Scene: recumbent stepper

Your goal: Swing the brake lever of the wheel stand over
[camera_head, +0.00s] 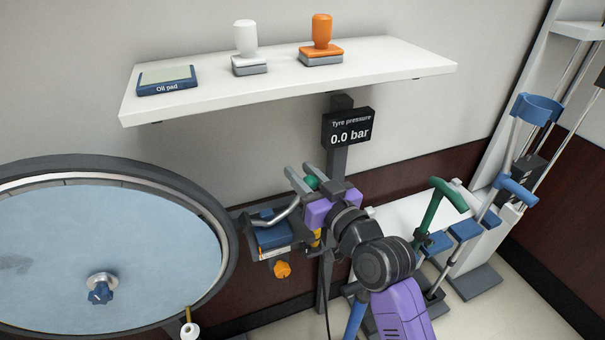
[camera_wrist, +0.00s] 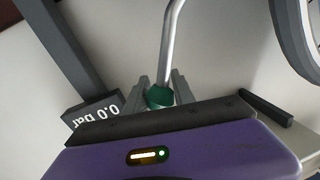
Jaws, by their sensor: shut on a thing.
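The brake lever is a bent silver rod (camera_head: 286,214) with a green knob (camera_head: 311,182) at its end. It rises from a blue and grey block (camera_head: 272,236) just right of the large wheel (camera_head: 225,215). My gripper (camera_head: 306,177) is shut on the green knob, with one finger on each side. In the wrist view my gripper (camera_wrist: 160,90) has the green knob (camera_wrist: 159,97) between its fingertips, and the silver rod (camera_wrist: 170,45) runs up away from it. My purple gripper body hides part of the area behind.
A tyre pressure display (camera_head: 348,128) reading 0.0 bar stands on a dark post close behind my gripper. A white shelf (camera_head: 200,105) above holds an oil pad (camera_head: 167,80) and two stamps. Crutches (camera_head: 520,190) stand at the right. An orange knob (camera_head: 282,269) sits below the block.

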